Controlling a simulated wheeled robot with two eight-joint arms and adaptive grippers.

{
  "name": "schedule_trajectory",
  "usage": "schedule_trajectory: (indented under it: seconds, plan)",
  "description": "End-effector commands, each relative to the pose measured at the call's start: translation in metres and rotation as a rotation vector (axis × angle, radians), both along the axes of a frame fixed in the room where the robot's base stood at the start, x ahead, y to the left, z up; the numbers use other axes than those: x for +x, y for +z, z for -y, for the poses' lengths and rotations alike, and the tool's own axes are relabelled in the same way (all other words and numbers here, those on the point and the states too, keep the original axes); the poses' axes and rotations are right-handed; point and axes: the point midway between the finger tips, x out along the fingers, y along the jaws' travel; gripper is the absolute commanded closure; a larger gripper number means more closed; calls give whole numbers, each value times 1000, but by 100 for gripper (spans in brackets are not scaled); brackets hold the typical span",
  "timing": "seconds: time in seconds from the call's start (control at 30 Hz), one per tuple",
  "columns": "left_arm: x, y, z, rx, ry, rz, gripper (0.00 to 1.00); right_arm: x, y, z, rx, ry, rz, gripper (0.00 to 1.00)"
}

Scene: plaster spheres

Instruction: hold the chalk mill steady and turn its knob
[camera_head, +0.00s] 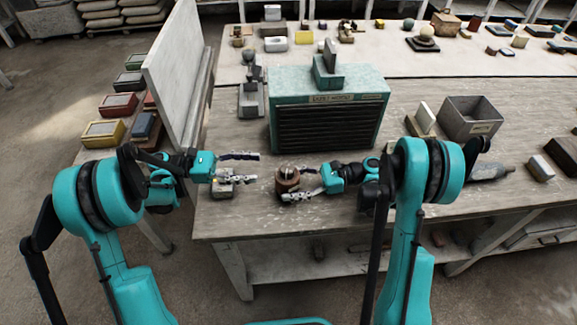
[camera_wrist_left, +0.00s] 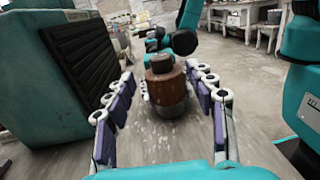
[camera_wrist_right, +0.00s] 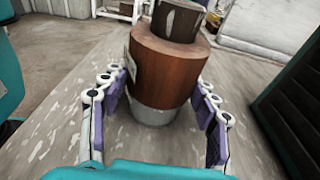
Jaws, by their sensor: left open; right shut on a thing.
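The chalk mill (camera_head: 287,180) is a brown cylinder standing upright on the table near its front edge. In the right wrist view the mill (camera_wrist_right: 165,75) shows a grey base, a pale label and a dark knob (camera_wrist_right: 180,22) on top. My right gripper (camera_head: 308,184) is shut on the mill's body from the right, with a finger on each side. My left gripper (camera_head: 256,168) is open and empty, to the left of the mill and apart from it. In the left wrist view the mill (camera_wrist_left: 166,85) stands ahead, between the spread fingers; its knob (camera_wrist_left: 158,62) is clear.
A teal cabinet (camera_head: 328,84) with dark slats stands just behind the mill. A grey open bin (camera_head: 470,118) and a grey bottle-like thing (camera_head: 490,171) lie to the right. A pale upright board (camera_head: 175,70) stands at the left. The table front (camera_head: 250,222) is bare.

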Motion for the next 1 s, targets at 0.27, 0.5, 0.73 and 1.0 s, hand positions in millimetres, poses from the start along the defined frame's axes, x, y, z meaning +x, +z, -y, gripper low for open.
schedule_trajectory:
  seconds: [0.27,0.5,0.73,1.0]
  plan:
    - [-4,-9,17,0,30,0,45,0,0,0,-1,0,0,74]
    - [-8,-9,68,0,28,0,45,0,0,0,-1,0,0,74]
    - [-10,-9,100,0,30,0,45,0,0,0,-1,0,0,74]
    - [-10,-9,109,0,32,0,45,0,0,0,-1,0,0,74]
